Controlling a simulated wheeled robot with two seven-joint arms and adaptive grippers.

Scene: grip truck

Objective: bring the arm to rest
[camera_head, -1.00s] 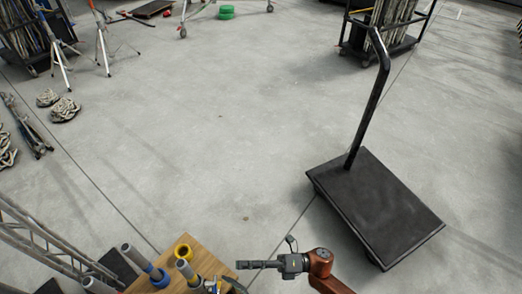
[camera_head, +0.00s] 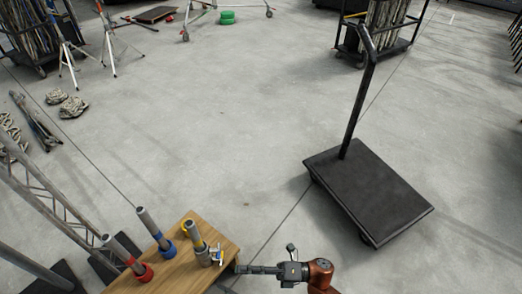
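My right gripper (camera_head: 257,269) shows at the bottom centre in the head view, pointing left beside the right edge of a wooden table (camera_head: 225,246). Its dark fingers show as one narrow bar, so I cannot tell whether they are open or shut. Nothing shows held in it. The orange-brown wrist (camera_head: 320,275) is mine and lies right of it. My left gripper is not in view.
A black platform cart (camera_head: 370,190) stands at right. The middle floor is clear.

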